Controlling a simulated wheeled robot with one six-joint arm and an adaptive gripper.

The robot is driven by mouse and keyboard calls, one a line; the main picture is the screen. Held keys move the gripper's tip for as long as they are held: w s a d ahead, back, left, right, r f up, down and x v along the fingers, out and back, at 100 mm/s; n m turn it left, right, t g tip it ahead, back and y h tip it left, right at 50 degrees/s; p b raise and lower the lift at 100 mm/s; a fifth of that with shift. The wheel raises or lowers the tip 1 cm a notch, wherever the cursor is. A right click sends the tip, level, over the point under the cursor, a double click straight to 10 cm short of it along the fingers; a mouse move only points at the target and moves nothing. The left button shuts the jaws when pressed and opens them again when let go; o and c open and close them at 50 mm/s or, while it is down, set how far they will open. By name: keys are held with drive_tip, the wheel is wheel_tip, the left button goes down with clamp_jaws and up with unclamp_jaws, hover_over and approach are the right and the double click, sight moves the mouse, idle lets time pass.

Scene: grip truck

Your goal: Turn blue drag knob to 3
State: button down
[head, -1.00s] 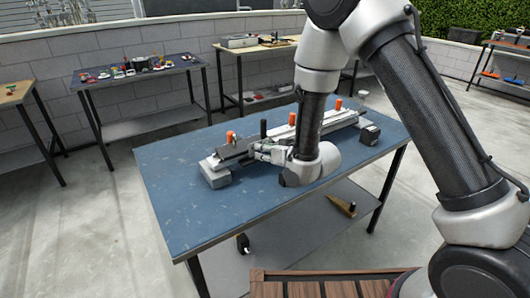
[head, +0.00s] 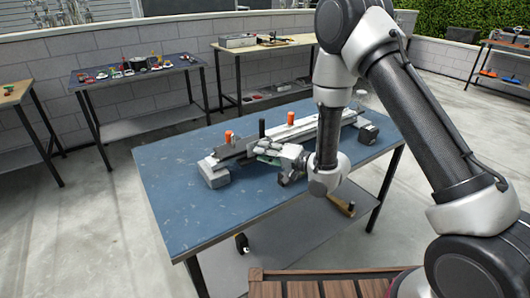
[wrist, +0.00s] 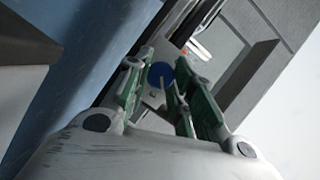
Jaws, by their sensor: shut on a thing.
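The blue drag knob (wrist: 161,75) shows in the wrist view as a round blue disc with a pale pointer line. It sits on the grey face of a long machine (head: 291,130) on the blue table. My gripper (wrist: 158,80) has its green-padded fingers on both sides of the knob and is shut on it. In the head view my gripper (head: 266,152) is at the near side of the machine, and the knob is hidden there. I cannot read any number marks around the knob.
The blue table (head: 185,205) has clear room at its front left. An orange handle (head: 229,136) and a black post (head: 262,128) stand up from the machine. Other benches stand behind, along the wall.

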drive_tip(key=shift+f+m+y, duration=0.1)
drive_tip(key=shift+m+y, duration=0.3)
drive_tip(key=shift+m, duration=0.6)
drive_tip(key=shift+w, duration=0.1)
drive_tip(key=c, duration=1.2)
unclamp_jaws()
drive_tip(key=shift+v, duration=4.05)
drive_tip(key=shift+f, duration=0.1)
